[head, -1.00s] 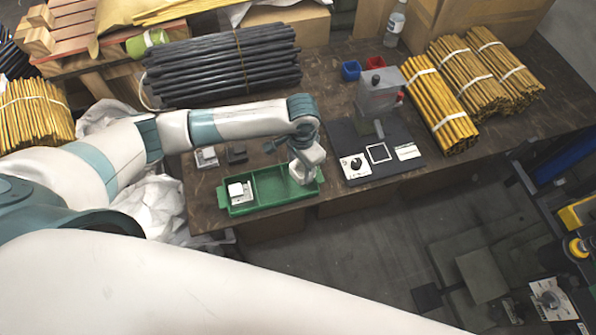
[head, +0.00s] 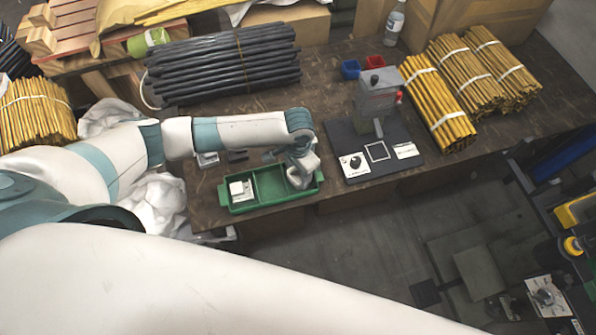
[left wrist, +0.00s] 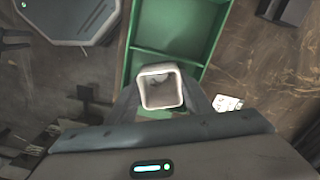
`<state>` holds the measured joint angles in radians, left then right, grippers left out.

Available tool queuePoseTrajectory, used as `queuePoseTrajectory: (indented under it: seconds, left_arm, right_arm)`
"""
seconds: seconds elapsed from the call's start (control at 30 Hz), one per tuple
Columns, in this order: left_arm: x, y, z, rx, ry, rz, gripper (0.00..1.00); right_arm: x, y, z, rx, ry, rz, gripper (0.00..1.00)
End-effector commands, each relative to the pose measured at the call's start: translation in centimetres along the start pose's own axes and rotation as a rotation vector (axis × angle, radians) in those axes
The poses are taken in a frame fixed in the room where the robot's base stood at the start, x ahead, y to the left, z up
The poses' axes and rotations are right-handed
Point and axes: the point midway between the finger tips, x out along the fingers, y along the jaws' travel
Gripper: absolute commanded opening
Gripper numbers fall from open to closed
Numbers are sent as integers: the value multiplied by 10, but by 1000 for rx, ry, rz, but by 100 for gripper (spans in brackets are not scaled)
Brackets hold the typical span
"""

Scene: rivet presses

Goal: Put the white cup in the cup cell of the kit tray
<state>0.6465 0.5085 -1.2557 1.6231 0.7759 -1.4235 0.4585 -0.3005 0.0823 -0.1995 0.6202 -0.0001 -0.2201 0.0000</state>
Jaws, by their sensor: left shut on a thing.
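The white cup (left wrist: 161,88) is between the fingers of my left gripper (left wrist: 161,100) in the left wrist view, with its squarish open mouth facing the camera. In the head view my left gripper (head: 300,178) is over the right end of the green kit tray (head: 270,205), shut on the cup; the arm and hand hide most of it there. The tray also shows in the left wrist view (left wrist: 170,55), behind the cup. I cannot tell whether the cup touches the tray floor. My right gripper is out of view.
A white block-like item (head: 241,189) is in the tray's left cell; the middle cell looks empty. A grey press (head: 376,98) on a dark base (head: 362,172) stands right of the tray. Yellow rod bundles (head: 440,105) and dark rods (head: 222,65) lie behind.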

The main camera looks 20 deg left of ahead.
Motion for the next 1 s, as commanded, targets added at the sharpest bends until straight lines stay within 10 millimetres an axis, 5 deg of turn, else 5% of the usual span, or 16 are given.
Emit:
queuePoseTrajectory:
  seconds: [0.3, 0.33, 0.4, 1.0]
  left_arm:
    - [3, 0, 0, -1, -1, 0, 21]
    - [3, 0, 0, 0, 0, 0, 51]
    - [3, 0, 0, 0, 0, 0, 65]
    - [-16, 0, -1, 1, 3, 0, 65]
  right_arm:
    - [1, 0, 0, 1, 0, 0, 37]
    - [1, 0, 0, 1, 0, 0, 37]
    - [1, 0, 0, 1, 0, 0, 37]
    - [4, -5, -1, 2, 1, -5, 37]
